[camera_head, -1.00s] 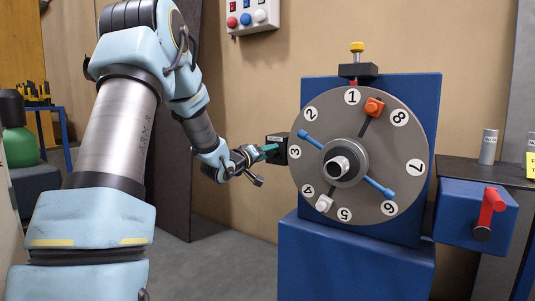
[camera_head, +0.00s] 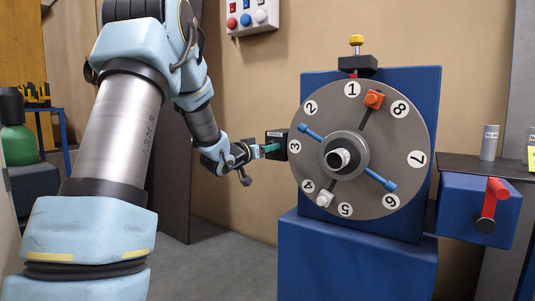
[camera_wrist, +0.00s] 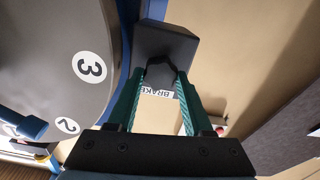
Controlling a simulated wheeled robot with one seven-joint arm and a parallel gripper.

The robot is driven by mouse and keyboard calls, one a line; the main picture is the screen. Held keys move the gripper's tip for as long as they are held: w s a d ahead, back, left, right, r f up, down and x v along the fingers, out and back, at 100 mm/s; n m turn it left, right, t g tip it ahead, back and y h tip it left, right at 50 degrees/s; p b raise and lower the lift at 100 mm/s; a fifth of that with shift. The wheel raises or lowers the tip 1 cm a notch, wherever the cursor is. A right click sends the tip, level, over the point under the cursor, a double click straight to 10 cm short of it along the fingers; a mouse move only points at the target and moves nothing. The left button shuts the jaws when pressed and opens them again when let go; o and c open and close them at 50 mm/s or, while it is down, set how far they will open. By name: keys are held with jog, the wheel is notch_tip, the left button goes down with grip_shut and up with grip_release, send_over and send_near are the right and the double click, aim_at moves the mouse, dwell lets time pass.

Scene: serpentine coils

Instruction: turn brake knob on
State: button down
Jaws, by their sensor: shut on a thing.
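The brake knob (camera_wrist: 160,70) is a dark knob on the front of a black box (camera_wrist: 165,42) in the wrist view. A white label reading BRAKE (camera_wrist: 157,93) shows between my fingers, partly covered. My gripper (camera_wrist: 160,78) has teal fingers, one on each side of the knob, and is shut on it. In the head view the black box (camera_head: 276,140) sits at the left edge of the grey dial, and my gripper (camera_head: 270,149) meets it from the left. The knob is hidden there. Whether the knob is turned on cannot be told.
The numbered grey dial (camera_head: 384,150), with blue handles and an orange block (camera_head: 373,99), stands close right of my gripper. A yellow-topped knob (camera_head: 356,40) is above it. A blue box with a red lever (camera_head: 498,187) is at right. Open floor (camera_head: 225,255) lies below my gripper.

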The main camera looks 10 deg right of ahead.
jog(key=shift+s+d+f+m+b, duration=0.1)
jog(key=shift+f+m+b, duration=0.1)
jog(key=shift+m+b, duration=6.2)
jog(key=shift+f+m+b, duration=0.15)
jog(key=shift+m+b, duration=4.85)
jog(key=shift+m, duration=2.7)
jog(key=shift+c, duration=1.5)
grip_release()
jog(key=shift+r, duration=0.1)
